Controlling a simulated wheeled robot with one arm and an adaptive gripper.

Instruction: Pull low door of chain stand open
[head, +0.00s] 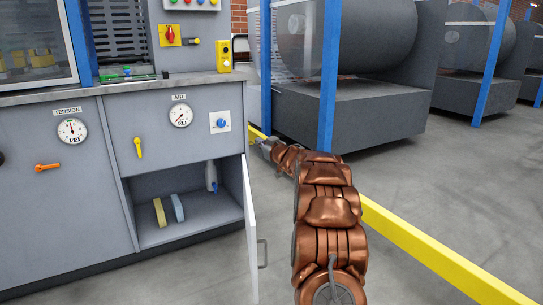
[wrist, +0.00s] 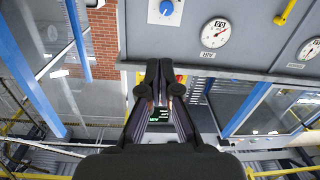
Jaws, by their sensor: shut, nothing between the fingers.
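The low door (head: 250,232) of the grey stand (head: 180,205) is swung open in the head view. It sticks out toward me, nearly edge-on, with a bar handle (head: 263,253) on its right face. The compartment behind it is open to view. My copper arm reaches forward to the right of the door. My gripper (head: 262,143) is small there, near the stand's right side, beyond the door and apart from the handle. In the wrist view my gripper (wrist: 160,66) has its fingers together with nothing between them. The door cannot be made out there.
A yellow block (head: 159,212), a blue-grey block (head: 177,208) and a white bottle (head: 211,176) are inside the compartment. A yellow floor rail (head: 430,252) runs along the right. A blue post (head: 329,75) and large grey machines (head: 350,110) stand behind. Floor at lower right is clear.

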